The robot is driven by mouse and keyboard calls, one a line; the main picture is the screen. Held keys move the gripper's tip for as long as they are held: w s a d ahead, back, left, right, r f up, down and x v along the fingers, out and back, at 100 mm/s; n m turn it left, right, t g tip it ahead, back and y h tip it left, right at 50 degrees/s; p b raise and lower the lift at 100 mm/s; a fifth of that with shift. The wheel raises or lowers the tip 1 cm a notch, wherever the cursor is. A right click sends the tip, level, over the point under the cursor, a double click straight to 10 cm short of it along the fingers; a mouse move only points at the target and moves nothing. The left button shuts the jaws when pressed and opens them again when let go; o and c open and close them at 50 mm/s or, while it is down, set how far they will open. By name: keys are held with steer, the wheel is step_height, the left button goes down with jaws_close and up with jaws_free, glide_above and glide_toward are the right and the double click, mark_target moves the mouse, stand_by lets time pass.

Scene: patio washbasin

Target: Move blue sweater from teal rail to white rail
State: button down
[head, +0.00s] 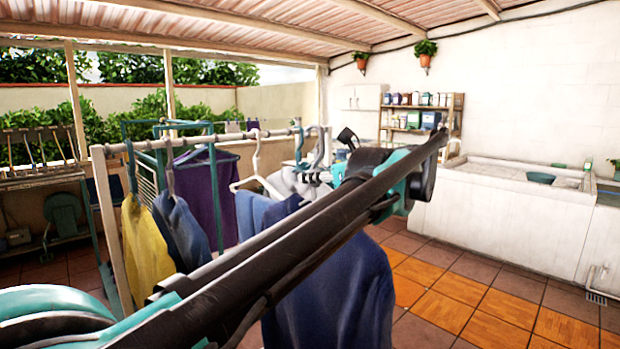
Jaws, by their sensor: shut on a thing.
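The blue sweater (340,295) hangs at the centre below my arm, large and close. My arm crosses in front of its upper part. My gripper (322,177) is shut at the hanger hook (318,148) above it, close to the right end of the white rail. Whether the hook touches the rail cannot be told. The white rail (220,138) runs across the left half on white posts. The teal rail (150,123) stands behind it, with teal bars and a purple garment (210,195).
A yellow garment (147,245) and a blue-grey garment (182,232) hang at the left of the white rail. A white hanger (257,160) and a pale garment (292,183) are beside the gripper. Washbasins (500,205) line the right wall. The tiled floor (450,300) before them is clear.

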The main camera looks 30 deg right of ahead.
steer(key=r+x, duration=0.2)
steer(key=x, duration=0.9)
steer(key=w+r+x, duration=0.1)
steer(key=r+x, duration=0.2)
steer(key=x, duration=0.9)
steer(key=r+x, duration=0.2)
steer(key=x, duration=0.9)
steer(key=shift+w+a+r, duration=0.25)
steer(key=shift+w+a, duration=0.2)
steer(key=shift+w, duration=0.35)
steer(key=shift+w+a, duration=0.25)
steer(key=shift+w, duration=0.45)
steer(key=shift+w+a, duration=0.2)
steer(key=shift+w, duration=0.5)
steer(key=shift+w+a, duration=0.25)
steer(key=shift+w, duration=0.4)
steer(key=shift+f, duration=1.25)
